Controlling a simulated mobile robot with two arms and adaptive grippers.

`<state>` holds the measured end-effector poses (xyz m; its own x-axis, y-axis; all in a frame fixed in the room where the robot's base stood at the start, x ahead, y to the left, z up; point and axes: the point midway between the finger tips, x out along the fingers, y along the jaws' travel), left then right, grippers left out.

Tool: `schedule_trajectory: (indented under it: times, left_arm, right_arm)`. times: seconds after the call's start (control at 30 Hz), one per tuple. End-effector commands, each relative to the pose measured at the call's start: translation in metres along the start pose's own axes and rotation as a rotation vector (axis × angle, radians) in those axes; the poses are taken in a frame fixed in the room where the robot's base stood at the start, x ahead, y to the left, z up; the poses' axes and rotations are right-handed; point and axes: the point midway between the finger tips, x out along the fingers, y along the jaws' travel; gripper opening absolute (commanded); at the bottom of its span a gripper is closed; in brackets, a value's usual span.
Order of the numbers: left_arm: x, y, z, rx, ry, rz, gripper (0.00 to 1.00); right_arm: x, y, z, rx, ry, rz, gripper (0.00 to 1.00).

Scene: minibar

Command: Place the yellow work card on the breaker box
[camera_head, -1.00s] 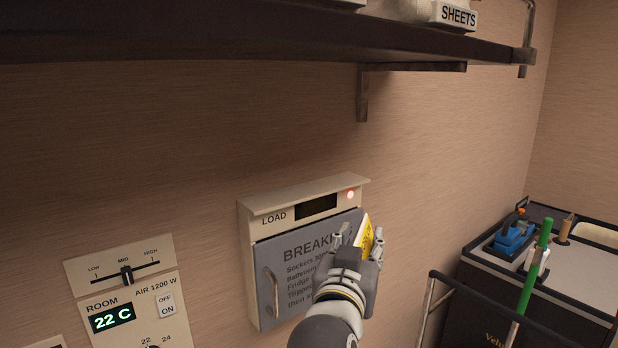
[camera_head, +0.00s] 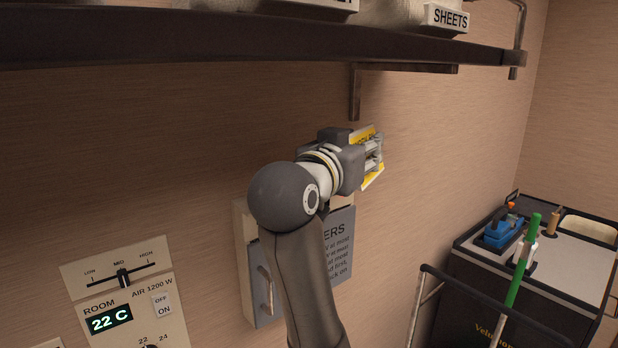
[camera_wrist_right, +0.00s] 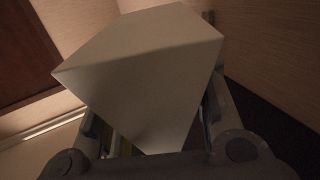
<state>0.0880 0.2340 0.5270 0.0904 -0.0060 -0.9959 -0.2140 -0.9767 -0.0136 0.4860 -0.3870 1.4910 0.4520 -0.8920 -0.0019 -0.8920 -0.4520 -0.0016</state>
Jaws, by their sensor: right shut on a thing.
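The yellow work card (camera_head: 371,180) is held in my right gripper (camera_head: 372,157), up against the wall area above and right of the breaker box. My arm hides part of the card. The breaker box (camera_head: 343,245) is a cream wall box with a grey door bearing printed text; my right arm covers its top and middle. In the right wrist view, a pale folded, wedge-like piece (camera_wrist_right: 145,70) fills the space between the fingers (camera_wrist_right: 160,140); it appears to be the back of the card. My left gripper is not in view.
A dark shelf (camera_head: 250,45) with labelled bins runs above. A room control panel (camera_head: 125,300) is on the wall at lower left. A cart (camera_head: 500,290) with a blue tool and a green-handled tool stands at right. The wall right of the box is bare.

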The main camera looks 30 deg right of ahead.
Motion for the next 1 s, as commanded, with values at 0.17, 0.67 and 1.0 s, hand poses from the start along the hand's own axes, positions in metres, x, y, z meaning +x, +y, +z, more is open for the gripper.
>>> schedule_trajectory:
  times: [0.17,0.67,1.0]
  left_arm:
    - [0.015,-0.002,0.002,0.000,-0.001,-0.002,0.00]
    - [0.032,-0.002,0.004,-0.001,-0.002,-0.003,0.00]
    - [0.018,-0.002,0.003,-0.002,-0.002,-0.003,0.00]
  right_arm:
    - [0.011,-0.029,0.004,0.001,-0.006,-0.004,0.21]
    - [0.041,-0.102,-0.004,-0.010,0.001,-0.003,0.21]
    - [0.048,-0.117,0.030,-0.004,0.002,-0.002,0.21]
